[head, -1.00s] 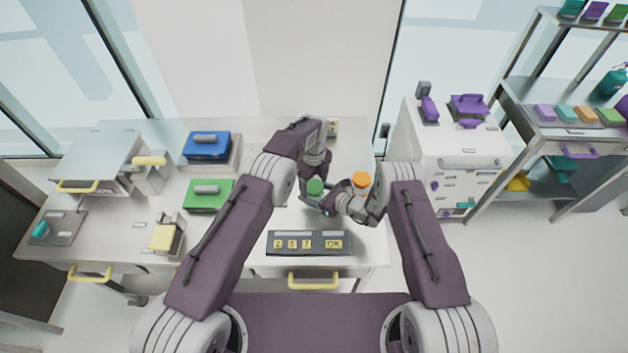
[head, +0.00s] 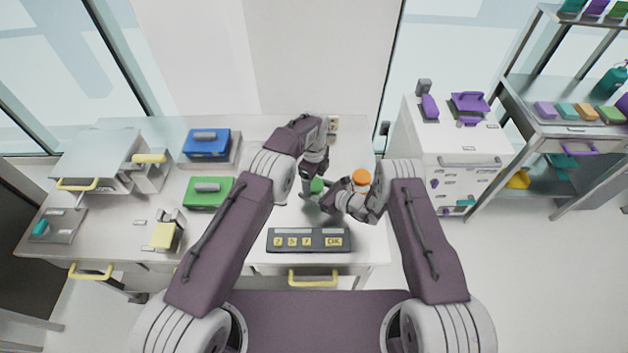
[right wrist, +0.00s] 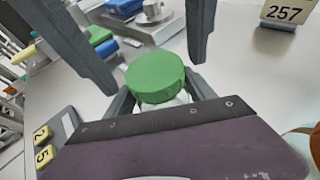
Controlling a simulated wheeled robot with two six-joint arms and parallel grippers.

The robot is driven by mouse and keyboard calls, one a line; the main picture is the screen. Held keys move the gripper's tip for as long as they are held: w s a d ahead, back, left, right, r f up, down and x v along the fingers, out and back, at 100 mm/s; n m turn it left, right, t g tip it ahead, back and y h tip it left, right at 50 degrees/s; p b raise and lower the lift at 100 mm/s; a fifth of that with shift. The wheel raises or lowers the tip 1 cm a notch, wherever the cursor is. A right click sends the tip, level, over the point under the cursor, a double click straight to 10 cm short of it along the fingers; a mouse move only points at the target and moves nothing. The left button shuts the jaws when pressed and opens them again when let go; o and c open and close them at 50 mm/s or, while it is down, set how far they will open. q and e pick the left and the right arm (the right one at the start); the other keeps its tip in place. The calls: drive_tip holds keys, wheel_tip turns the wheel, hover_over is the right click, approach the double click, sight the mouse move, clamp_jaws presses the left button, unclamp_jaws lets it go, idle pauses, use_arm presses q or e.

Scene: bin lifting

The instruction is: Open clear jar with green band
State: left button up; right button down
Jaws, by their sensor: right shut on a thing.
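The jar has a round green lid, seen in the head view (head: 317,185) and large in the right wrist view (right wrist: 155,76). A little of its pale clear body shows below the lid; the rest is hidden. My right gripper (head: 322,197) is shut on the jar's body below the lid, its fingers on both sides in the right wrist view. My left gripper (head: 307,180) is over the jar. Its two dark fingers (right wrist: 150,65) hang from the top of the right wrist view, wide apart, with the lid between and below them. They do not appear to touch the lid.
An orange-lidded container (head: 361,177) stands close right of my right gripper. A keypad panel (head: 308,240) lies in front. A "257" card (right wrist: 284,12) stands behind. Green (head: 207,193) and blue (head: 206,143) boxes sit left. Some bare tabletop lies left of the jar.

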use_arm(q)
wheel_tip(320, 180, up, 4)
drive_tip(key=shift+r, duration=0.3)
drive_tip(key=shift+c, duration=0.5)
wheel_tip(320, 180, up, 4)
drive_tip(key=m, duration=0.3)
drive_tip(key=shift+f, duration=0.2)
wheel_tip(320, 180, down, 8)
drive_tip(key=shift+f, duration=0.1)
drive_tip(key=c, duration=1.5)
drive_tip(key=shift+o, duration=0.2)
drive_tip(key=n, duration=0.3)
